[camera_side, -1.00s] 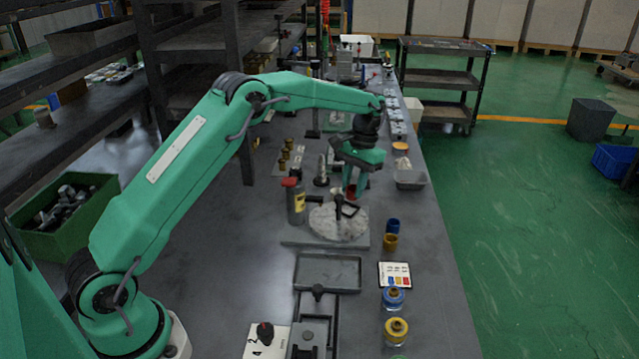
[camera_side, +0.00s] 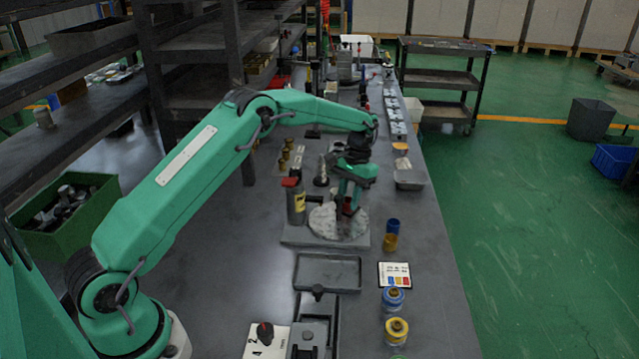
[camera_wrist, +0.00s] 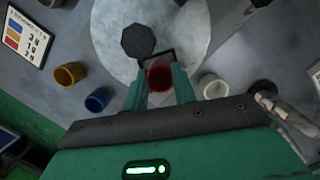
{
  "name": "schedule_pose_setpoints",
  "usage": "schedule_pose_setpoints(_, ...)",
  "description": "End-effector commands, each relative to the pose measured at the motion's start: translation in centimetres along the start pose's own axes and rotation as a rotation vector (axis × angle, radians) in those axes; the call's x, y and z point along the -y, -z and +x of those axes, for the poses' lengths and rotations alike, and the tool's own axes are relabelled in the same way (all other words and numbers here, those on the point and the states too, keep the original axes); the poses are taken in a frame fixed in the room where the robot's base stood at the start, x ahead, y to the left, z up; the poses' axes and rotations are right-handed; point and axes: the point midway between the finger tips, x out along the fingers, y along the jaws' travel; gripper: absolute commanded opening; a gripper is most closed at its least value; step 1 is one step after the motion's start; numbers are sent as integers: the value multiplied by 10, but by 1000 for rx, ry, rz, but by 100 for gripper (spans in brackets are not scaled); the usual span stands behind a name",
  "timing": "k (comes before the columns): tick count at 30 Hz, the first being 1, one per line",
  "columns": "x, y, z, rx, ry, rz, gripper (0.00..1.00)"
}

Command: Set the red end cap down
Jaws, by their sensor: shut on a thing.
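The red end cap (camera_wrist: 159,76) is between the two fingers of my gripper (camera_wrist: 160,84) in the wrist view. In the side view my gripper (camera_side: 349,207) is over the far part of the round pale plate (camera_side: 327,222), and a bit of red shows at its fingers. My gripper is shut on the cap. In the wrist view the cap overlaps the edge of the pale plate (camera_wrist: 112,38), next to a dark octagonal knob (camera_wrist: 138,41) and a dark square frame. I cannot tell whether the cap touches anything below.
A blue cup (camera_side: 393,226) and an amber cup (camera_side: 390,242) stand right of the plate. A bottle with a red top (camera_side: 296,205) stands to its left. A grey tray (camera_side: 328,287) lies in front. A colour card (camera_side: 394,274) lies to the right.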

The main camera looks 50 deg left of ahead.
Motion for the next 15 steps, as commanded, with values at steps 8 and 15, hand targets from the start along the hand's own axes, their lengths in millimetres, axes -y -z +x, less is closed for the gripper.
schedule_pose_setpoints(8,0,0,1,0,0,0,0)
schedule_pose_setpoints(15,0,0,2,0,0,0,48)
